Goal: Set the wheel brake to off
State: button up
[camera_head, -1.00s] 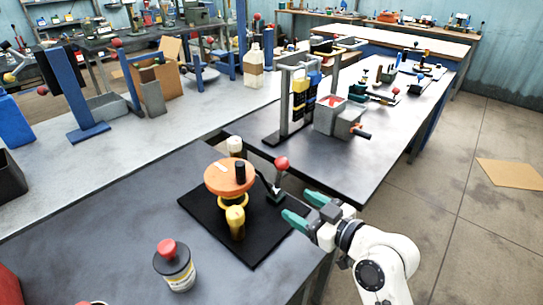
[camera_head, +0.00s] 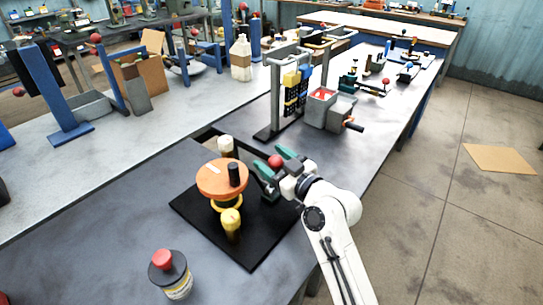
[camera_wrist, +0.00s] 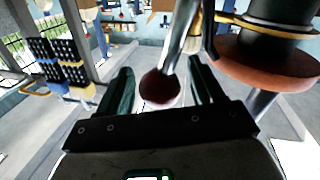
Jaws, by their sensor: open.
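The orange wheel (camera_head: 222,178) with a black upright handle sits on a black base plate (camera_head: 252,252). The brake lever ends in a red ball knob (camera_head: 276,161), right of the wheel. My gripper (camera_head: 273,158) is open, its two green fingers on either side of the knob. In the wrist view the red knob (camera_wrist: 160,88) shows between the fingers (camera_wrist: 162,84), with visible gaps to both. The metal lever (camera_wrist: 181,40) runs away from the knob, beside the wheel (camera_wrist: 268,62). The lever's foot is mostly hidden behind my gripper in the head view.
A yellow post (camera_head: 231,224) and a cream-capped post (camera_head: 227,145) stand close to the wheel. A red-capped can (camera_head: 171,276) stands on the near bench. A metal frame with yellow, black and blue blocks (camera_head: 291,90) and a grey box (camera_head: 320,107) stand farther back.

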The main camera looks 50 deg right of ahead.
jog(key=shift+w, duration=0.3)
jog(key=shift+c, duration=0.2)
grip_shut()
dwell(0.3)
